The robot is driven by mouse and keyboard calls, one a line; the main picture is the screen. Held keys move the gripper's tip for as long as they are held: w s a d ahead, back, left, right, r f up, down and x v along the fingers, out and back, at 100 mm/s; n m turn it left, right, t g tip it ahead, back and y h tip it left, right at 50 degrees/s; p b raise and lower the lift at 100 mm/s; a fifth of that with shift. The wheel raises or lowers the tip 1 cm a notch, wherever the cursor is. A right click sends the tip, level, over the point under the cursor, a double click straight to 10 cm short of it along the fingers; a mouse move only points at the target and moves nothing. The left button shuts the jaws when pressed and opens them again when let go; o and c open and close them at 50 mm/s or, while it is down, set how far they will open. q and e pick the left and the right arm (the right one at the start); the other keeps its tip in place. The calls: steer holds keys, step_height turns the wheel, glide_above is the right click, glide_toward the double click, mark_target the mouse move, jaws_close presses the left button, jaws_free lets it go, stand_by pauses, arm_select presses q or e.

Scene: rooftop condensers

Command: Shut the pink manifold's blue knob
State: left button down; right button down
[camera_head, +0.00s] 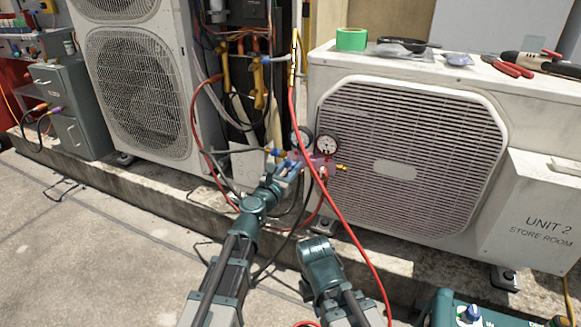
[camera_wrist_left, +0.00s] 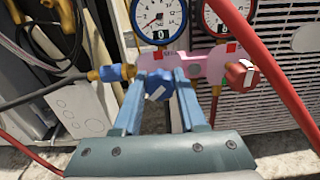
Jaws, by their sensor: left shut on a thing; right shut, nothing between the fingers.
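The pink manifold (camera_head: 316,160) hangs in front of the left edge of the Unit 2 condenser, below two round gauges. In the left wrist view the pink manifold (camera_wrist_left: 208,64) carries a blue knob (camera_wrist_left: 157,87) on its left and a red knob (camera_wrist_left: 242,76) on its right. My left gripper (camera_head: 290,168) is at the manifold's left side. In the left wrist view its two blue-grey fingers (camera_wrist_left: 162,82) stand on either side of the blue knob, shut on it. My right gripper (camera_head: 318,246) is shut and empty, lower and in front; its fingertips are hard to make out.
A red hose (camera_head: 340,215) runs down in front of the manifold and close to my left gripper. The large Unit 2 condenser (camera_head: 487,220) stands right, with a green tape roll (camera_head: 351,39) and tools on top. Another condenser (camera_head: 135,85) stands left.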

arm_select(q)
steer(key=shift+m, duration=0.3)
steer(key=shift+d+m, duration=0.1)
steer(key=shift+m, duration=3)
steer(key=shift+c, duration=2.3)
jaws_free()
steer(key=shift+s, duration=0.1)
